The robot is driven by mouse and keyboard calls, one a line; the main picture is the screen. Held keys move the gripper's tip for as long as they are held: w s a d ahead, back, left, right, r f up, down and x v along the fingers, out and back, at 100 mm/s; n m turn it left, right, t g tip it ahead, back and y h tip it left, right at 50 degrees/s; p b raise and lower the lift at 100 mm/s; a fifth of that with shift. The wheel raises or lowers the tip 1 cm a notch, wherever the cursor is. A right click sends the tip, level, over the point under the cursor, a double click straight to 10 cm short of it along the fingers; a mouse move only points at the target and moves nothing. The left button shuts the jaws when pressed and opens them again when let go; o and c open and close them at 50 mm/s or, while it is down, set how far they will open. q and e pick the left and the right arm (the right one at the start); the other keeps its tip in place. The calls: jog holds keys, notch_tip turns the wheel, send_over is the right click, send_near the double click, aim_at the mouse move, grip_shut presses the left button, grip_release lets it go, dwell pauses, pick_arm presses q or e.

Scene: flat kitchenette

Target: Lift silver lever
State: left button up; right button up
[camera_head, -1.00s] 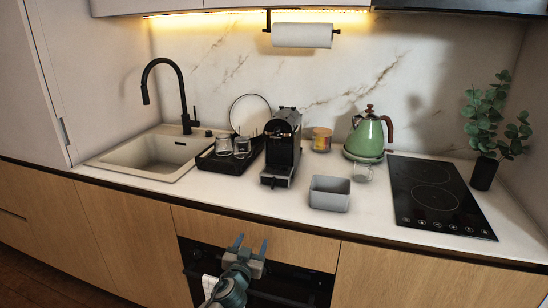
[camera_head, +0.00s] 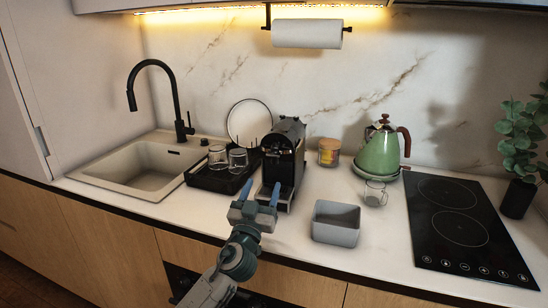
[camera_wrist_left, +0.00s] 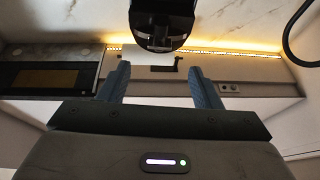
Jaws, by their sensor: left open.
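The black coffee machine (camera_head: 283,165) stands on the counter between the dish tray and the grey bin. It also shows upside down at the top of the left wrist view (camera_wrist_left: 163,22). The silver lever is too small to make out clearly; the machine's top has a greyish rim. My left gripper (camera_head: 261,190) is open and empty, in front of the machine and lower than its top. Its two blue fingers point toward the machine. In the left wrist view, the machine appears beyond the gap between the fingertips (camera_wrist_left: 160,72). My right gripper is not in view.
A black tray (camera_head: 199,180) with glasses stands left of the machine. A grey bin (camera_head: 336,232) is at the right front, with a glass cup (camera_head: 375,194) and green kettle (camera_head: 381,152) behind it. The black hob (camera_head: 470,265) is further right. Counter between machine and bin is clear.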

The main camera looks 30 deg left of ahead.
aim_at(272, 155)
pick_arm(q)
jog(key=p+x, duration=0.1)
jog(key=x, duration=0.2)
jog(key=p+x, duration=0.1)
jog(key=x, duration=0.1)
jog(key=p+x, duration=0.1)
jog(key=x, duration=0.2)
jog(key=shift+w+r+p, duration=0.15)
jog(key=shift+r+p, duration=0.15)
jog(key=shift+r, duration=0.1)
jog(key=shift+w+a+r, duration=0.1)
jog(key=shift+w+a, duration=0.05)
jog(key=shift+w, duration=0.25)
jog(key=shift+r, duration=0.1)
jog(key=c, duration=1)
jog(key=shift+c, duration=1.3)
jog(key=shift+r, duration=0.1)
grip_shut()
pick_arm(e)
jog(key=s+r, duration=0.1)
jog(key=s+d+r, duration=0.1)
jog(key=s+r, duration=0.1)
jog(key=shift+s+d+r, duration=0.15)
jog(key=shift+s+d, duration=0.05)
